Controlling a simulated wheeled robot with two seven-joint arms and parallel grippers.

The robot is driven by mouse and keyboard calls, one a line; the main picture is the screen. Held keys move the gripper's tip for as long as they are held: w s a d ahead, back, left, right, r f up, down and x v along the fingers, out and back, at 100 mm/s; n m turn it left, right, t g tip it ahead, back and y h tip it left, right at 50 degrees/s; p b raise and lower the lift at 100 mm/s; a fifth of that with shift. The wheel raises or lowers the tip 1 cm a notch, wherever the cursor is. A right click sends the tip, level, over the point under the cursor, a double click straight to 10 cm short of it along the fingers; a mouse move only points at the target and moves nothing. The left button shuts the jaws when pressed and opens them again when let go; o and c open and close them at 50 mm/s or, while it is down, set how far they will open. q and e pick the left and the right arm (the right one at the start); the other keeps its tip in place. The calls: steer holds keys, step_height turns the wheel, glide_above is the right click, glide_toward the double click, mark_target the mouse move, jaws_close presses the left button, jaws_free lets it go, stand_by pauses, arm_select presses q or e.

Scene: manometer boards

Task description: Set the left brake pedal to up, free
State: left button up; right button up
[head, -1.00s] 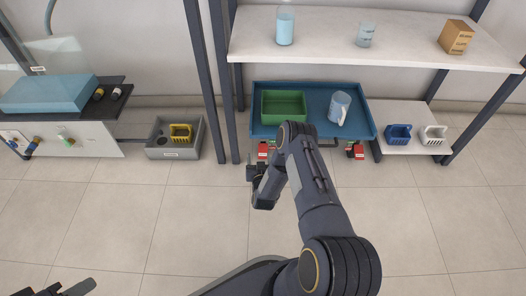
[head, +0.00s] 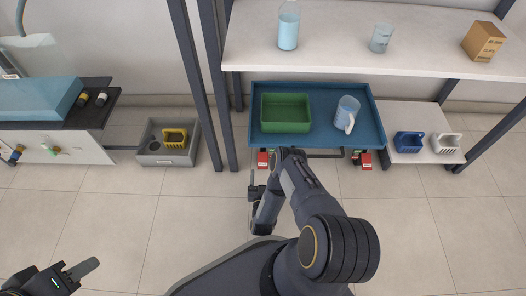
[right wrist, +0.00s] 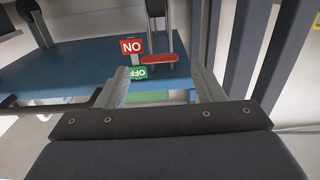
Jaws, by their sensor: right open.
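The left brake pedal (head: 263,160) shows as a small red part under the left front of the blue cart (head: 318,142). In the right wrist view a red pedal plate (right wrist: 158,60) appears beyond the fingers, beside an upside-down red ON label (right wrist: 131,45) and green OFF label (right wrist: 138,73). I cannot tell whether it is up or pressed. My right gripper (head: 256,190) is just in front of the left pedal; its fingers (right wrist: 160,72) are open, with nothing between them. My left gripper (head: 76,268) is low at the left, away from the cart; its opening is unclear.
A second red pedal (head: 366,159) is under the cart's right front. The floor in front is clear.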

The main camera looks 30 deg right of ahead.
mark_target(263, 161)
steer(key=b+x, duration=0.3)
steer(key=x, duration=0.4)
steer(key=shift+f, duration=0.1)
steer(key=shift+w+d, duration=0.2)
steer(key=shift+w, duration=0.25)
